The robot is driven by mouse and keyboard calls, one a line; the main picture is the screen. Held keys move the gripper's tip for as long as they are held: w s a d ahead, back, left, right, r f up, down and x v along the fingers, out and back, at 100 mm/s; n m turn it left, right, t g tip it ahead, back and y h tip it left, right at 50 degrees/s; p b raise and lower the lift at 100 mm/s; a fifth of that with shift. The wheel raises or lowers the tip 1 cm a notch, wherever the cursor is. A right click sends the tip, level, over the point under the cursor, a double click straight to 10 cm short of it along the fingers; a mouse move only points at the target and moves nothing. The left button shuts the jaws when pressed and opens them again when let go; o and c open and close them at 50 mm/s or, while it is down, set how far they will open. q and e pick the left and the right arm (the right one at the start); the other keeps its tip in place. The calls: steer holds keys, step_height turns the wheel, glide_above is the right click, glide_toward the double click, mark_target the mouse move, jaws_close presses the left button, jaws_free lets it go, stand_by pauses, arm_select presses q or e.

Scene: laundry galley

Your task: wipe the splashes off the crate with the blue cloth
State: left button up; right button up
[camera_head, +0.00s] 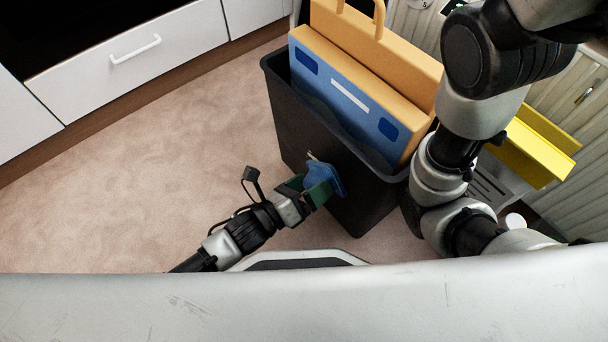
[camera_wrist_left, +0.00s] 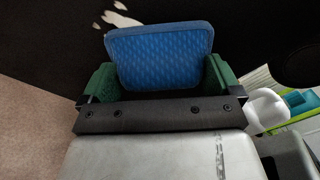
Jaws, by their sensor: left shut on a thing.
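The crate (camera_head: 358,208) is a tall dark bin standing on the floor in the middle of the head view. My left gripper (camera_head: 316,190) is at its near side wall, shut on the blue cloth (camera_head: 332,177). In the left wrist view the cloth (camera_wrist_left: 160,58) is a textured blue pad between the green fingers, in front of the dark wall. Pale splashes (camera_wrist_left: 121,19) show on the wall just above the cloth's upper left edge. The cloth hides the wall behind it; I cannot tell whether it touches. My right gripper is not in view.
A blue box (camera_head: 340,92) and an orange one with handles (camera_head: 385,58) stand in the crate. White drawers (camera_head: 130,65) line the upper left. A yellow tray-like thing (camera_head: 535,150) is at the right, partly behind my right arm. The floor (camera_head: 150,165) left of the crate is clear.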

mark_target(313, 168)
arm_select(q)
steer(key=shift+s+d, duration=0.1)
steer(key=shift+s, duration=0.05)
steer(key=shift+d+r+p, duration=0.1)
steer(key=shift+d+p, duration=0.1)
steer(key=shift+p, duration=0.1)
steer(key=shift+w+a, duration=0.5)
steer(key=shift+w, duration=0.3)
steer(key=shift+w+a, duration=0.5)
steer(key=shift+w, duration=0.3)
steer(key=shift+p+v, duration=0.55)
steer(key=shift+v, duration=0.5)
steer(key=shift+p+v, duration=0.65)
steer(key=shift+v, duration=1.3)
